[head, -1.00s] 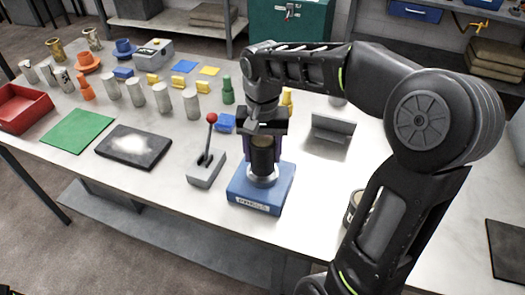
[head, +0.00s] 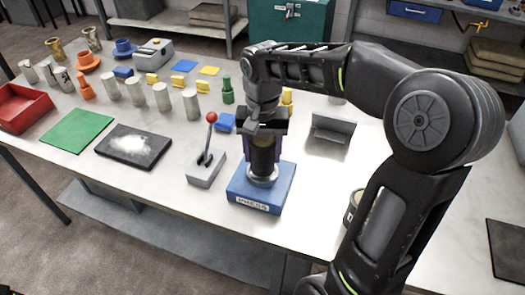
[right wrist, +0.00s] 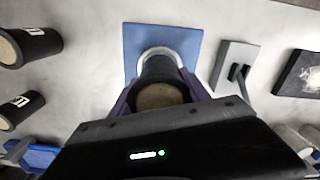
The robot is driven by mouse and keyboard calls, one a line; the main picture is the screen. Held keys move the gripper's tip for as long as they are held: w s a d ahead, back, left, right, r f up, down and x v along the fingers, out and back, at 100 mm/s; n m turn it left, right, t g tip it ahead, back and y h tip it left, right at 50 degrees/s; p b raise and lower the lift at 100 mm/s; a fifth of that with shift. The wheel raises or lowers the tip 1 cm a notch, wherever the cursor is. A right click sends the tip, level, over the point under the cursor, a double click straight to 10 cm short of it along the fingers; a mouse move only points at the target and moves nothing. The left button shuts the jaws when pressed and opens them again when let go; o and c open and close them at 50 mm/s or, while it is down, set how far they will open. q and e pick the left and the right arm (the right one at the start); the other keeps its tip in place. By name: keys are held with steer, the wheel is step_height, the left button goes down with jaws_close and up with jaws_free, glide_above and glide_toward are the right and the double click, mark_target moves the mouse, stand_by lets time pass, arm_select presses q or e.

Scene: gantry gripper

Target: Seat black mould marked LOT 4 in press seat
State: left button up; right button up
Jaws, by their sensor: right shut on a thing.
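My right gripper (head: 262,140) is shut on a black mould (head: 263,160), a dark upright cylinder with a tan end. It is directly over the ring-shaped metal seat (head: 262,179) on the blue press base (head: 258,198), labelled PRESS. In the right wrist view, the held mould (right wrist: 158,92) lines up with the pale seat ring (right wrist: 146,66) on the blue base (right wrist: 187,40). Its lower end meets or overlaps the ring; I cannot tell whether it is fully down. No lot marking on it is readable. My left gripper is not in view.
A red-knobbed lever (head: 208,150) stands just left of the press. Two other black moulds with white labels, one upper (right wrist: 35,45) and one lower (right wrist: 20,108), show in the right wrist view. A grey angled stand (head: 331,130) is behind right. A powdery black slab (head: 115,155) lies left.

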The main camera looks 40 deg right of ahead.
mark_target(263, 139)
steer(key=shift+f+b, duration=1)
steer(key=shift+f, duration=0.3)
steer(key=o, duration=1.6)
steer(key=shift+r, duration=0.25)
step_height(263, 139, up, 7)
steer(key=shift+r+b, duration=0.2)
steer(key=shift+b, duration=0.1)
